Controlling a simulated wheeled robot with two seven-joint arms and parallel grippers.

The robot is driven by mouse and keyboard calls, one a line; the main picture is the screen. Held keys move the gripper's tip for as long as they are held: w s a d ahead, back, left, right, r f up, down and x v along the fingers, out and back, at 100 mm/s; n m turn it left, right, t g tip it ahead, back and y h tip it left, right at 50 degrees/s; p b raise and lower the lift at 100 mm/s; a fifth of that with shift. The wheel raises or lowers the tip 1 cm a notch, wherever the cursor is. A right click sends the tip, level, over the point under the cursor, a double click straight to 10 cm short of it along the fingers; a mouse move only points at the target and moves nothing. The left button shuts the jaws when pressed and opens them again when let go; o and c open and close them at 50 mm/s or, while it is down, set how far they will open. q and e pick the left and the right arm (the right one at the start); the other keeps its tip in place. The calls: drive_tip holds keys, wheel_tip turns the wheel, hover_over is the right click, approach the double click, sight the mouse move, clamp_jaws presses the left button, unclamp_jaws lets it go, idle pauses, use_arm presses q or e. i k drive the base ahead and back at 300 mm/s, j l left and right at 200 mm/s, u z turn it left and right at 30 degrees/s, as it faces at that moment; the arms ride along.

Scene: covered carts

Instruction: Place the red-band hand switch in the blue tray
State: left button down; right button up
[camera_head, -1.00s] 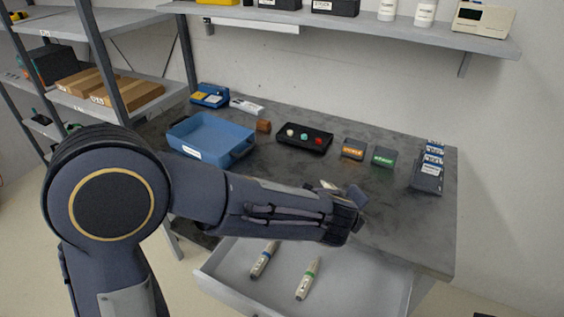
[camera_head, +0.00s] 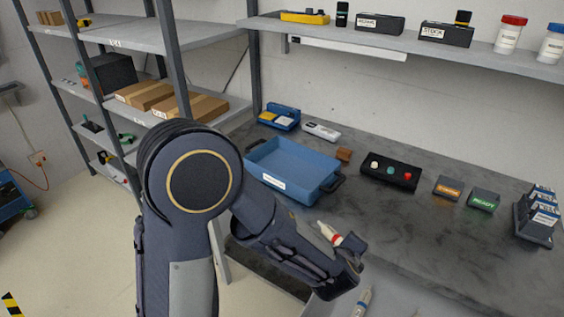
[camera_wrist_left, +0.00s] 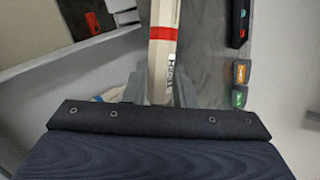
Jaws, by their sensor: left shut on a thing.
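The red-band hand switch (camera_head: 330,234) is a pale stick with a red band. My left gripper (camera_head: 348,246) is shut on it and holds it above the front of the workbench, right of and nearer than the tray. The wrist view shows the switch (camera_wrist_left: 163,35) upright in the picture between the fingers of my left gripper (camera_wrist_left: 160,92). The blue tray (camera_head: 270,184) stands on the bench with nothing visible in it. It has dark handles and a white label on its front. My right gripper is not in view.
An open drawer (camera_head: 392,298) below the bench holds a blue-banded hand switch (camera_head: 362,302). A black button box (camera_head: 390,182), a small brown block (camera_head: 344,155) and two small signs stand right of the tray. A shelf hangs above the bench.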

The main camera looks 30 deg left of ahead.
sight(297, 180)
drive_tip(key=j+z, duration=0.15)
drive_tip(key=j, duration=0.45)
drive_tip(key=j+z, duration=0.15)
drive_tip(key=j, duration=0.45)
drive_tip(key=j+z, duration=0.15)
drive_tip(key=j, duration=0.4)
drive_tip(key=k+j+z, duration=0.15)
drive_tip(key=j, duration=0.45)
drive_tip(key=j+z, duration=0.2)
drive_tip(key=j, duration=0.4)
drive_tip(key=k+l, duration=0.05)
drive_tip(key=k, duration=0.05)
